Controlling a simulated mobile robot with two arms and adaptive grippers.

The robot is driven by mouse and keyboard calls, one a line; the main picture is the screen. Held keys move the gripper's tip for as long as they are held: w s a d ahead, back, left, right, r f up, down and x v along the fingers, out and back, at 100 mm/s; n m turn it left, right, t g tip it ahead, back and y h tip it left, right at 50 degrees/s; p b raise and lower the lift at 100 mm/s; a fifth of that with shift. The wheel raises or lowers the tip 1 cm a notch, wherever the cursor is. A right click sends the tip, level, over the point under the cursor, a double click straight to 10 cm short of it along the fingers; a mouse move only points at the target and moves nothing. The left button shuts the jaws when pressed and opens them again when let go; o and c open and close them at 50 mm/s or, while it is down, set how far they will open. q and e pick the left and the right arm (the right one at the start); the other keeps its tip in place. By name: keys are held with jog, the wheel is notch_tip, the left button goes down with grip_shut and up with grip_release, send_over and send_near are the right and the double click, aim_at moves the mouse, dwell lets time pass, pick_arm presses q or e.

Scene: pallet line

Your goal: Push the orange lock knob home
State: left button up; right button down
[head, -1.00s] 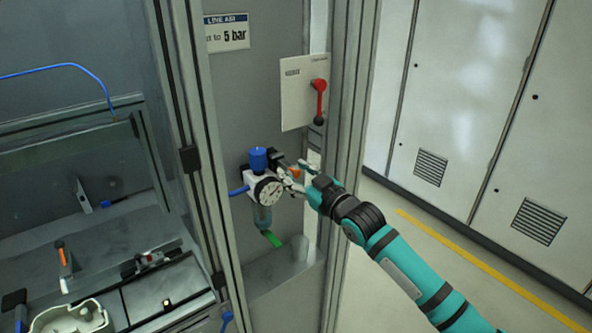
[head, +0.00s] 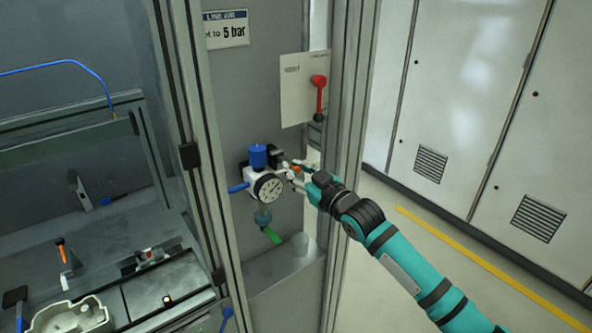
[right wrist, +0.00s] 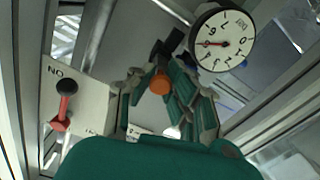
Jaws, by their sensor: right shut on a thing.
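The orange lock knob (right wrist: 160,84) shows between the fingers of my right gripper (right wrist: 160,97) in the right wrist view. My right gripper is shut on it. In the head view, my right gripper (head: 293,172) is at the right side of the air regulator, which has a blue top knob (head: 258,156) and a round white gauge (head: 268,188). The fingers hide much of the orange knob there, so I cannot tell how far in it sits. The gauge dial (right wrist: 223,40) also shows in the right wrist view. My left gripper is not in view.
A red lever (head: 319,97) on a white plate is above the regulator. Upright metal profiles (head: 345,120) stand close to my right arm. A green tag (head: 271,236) hangs below the bowl. A bench with tools (head: 165,285) is at left; the floor at right is clear.

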jog(key=shift+w+a+f+b, duration=0.1)
jog(key=shift+w+a+b, duration=0.2)
jog(key=shift+b, duration=0.25)
jog(key=shift+b+x, duration=0.5)
jog(key=shift+x, duration=0.35)
jog(key=shift+s+d, duration=0.1)
jog(key=c, duration=1.6)
grip_release()
jog(key=shift+r, duration=0.25)
jog(key=o, duration=0.4)
jog(key=shift+f, duration=0.1)
jog(key=shift+w+a, duration=0.2)
jog(key=v, duration=1.2)
